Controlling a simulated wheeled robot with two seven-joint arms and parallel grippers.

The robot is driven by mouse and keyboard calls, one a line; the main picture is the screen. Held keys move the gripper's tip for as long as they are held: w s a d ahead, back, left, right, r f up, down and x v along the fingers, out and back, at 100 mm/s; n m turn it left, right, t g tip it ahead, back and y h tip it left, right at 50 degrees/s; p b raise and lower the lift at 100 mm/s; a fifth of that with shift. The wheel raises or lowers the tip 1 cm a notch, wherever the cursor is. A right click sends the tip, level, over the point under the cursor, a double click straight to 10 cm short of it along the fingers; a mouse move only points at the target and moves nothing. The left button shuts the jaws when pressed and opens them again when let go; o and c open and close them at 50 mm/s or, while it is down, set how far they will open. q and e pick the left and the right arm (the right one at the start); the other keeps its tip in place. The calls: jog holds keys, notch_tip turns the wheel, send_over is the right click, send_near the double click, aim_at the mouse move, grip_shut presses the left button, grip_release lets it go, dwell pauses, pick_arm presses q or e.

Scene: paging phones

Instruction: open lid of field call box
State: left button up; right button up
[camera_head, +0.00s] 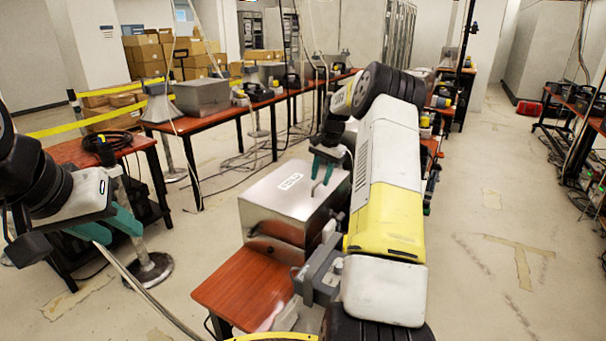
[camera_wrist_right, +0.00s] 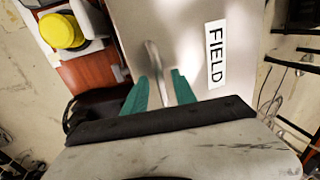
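The field call box (camera_head: 272,228) is a shiny metal box on a red-brown table. Its lid (camera_head: 270,193) looks closed and flat, with a white label (camera_head: 290,181) reading FIELD in the right wrist view (camera_wrist_right: 215,54). A thin metal handle (camera_wrist_right: 153,62) stands up from the lid. My right gripper (camera_head: 325,166) is over the lid; its teal fingers (camera_wrist_right: 160,78) are apart, one on each side of the handle, with visible gaps. My left gripper (camera_head: 112,236) is open and empty at the left, well away from the box.
The bare red-brown table top (camera_head: 246,288) lies in front of the box. A yellow round object (camera_wrist_right: 62,32) is beside the box in the wrist view. Another table (camera_head: 243,112) with grey equipment stands behind. A cable hangs at the left. Open floor (camera_head: 480,220) lies to the right.

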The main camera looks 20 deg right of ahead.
grip_shut()
dwell(1.2)
